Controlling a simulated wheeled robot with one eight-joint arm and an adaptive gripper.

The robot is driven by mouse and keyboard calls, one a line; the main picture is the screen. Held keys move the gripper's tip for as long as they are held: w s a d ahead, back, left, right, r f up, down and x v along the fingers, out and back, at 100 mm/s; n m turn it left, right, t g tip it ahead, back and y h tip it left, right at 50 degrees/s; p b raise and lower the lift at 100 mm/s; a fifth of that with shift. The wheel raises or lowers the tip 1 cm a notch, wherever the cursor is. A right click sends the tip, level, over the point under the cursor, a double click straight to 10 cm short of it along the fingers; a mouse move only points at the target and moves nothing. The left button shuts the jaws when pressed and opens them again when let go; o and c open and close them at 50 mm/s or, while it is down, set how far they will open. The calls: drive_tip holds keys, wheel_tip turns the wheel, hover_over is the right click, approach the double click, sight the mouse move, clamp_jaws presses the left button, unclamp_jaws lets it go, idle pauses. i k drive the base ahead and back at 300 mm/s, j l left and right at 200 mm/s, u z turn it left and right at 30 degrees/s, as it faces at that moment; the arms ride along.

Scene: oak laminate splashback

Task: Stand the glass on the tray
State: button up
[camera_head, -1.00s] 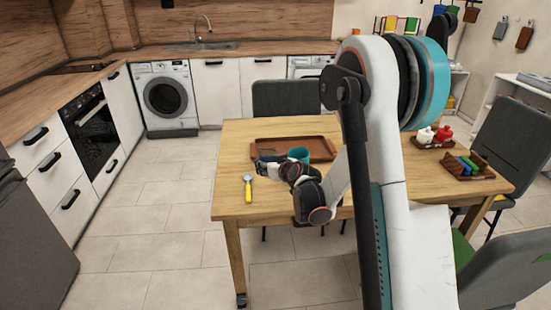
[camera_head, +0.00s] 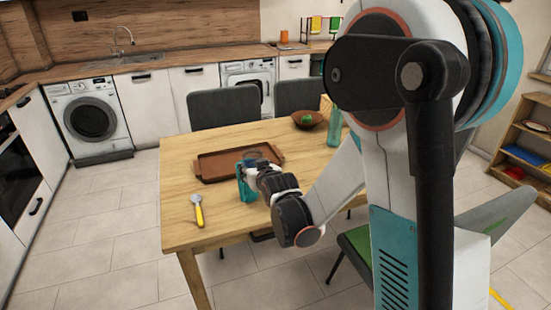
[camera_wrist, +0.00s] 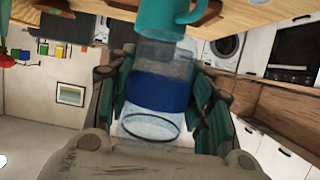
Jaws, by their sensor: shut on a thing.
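My gripper (camera_wrist: 155,100) is shut on a clear glass (camera_wrist: 158,92) with a blue band. In the wrist view, where the room appears upside down, the glass lies between the two fingers with its round rim low in the picture, so it looks about upright. In the head view my gripper (camera_head: 252,172) is above the front part of the table, close to the near edge of the brown tray (camera_head: 205,178); the glass is mostly hidden there. The tray's visible surface is bare.
A teal mug (camera_wrist: 160,18) stands on the table right by the glass; it also shows beside my gripper in the head view (camera_head: 243,188). A yellow-handled spoon (camera_head: 198,212) lies front left. A bowl (camera_head: 308,120) and green bottle (camera_head: 334,128) stand further right. Chairs (camera_head: 225,106) line the far side.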

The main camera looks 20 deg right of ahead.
sight(218, 167)
drive_tip(key=i+j+z, duration=0.2)
drive_tip(key=j+z, duration=0.2)
drive_tip(key=j, duration=0.25)
drive_tip(key=i+j+z, duration=0.15)
drive_tip(key=j+z, duration=0.2)
drive_tip(key=j, duration=0.3)
drive_tip(key=j+z, duration=0.4)
drive_tip(key=j, duration=1.6)
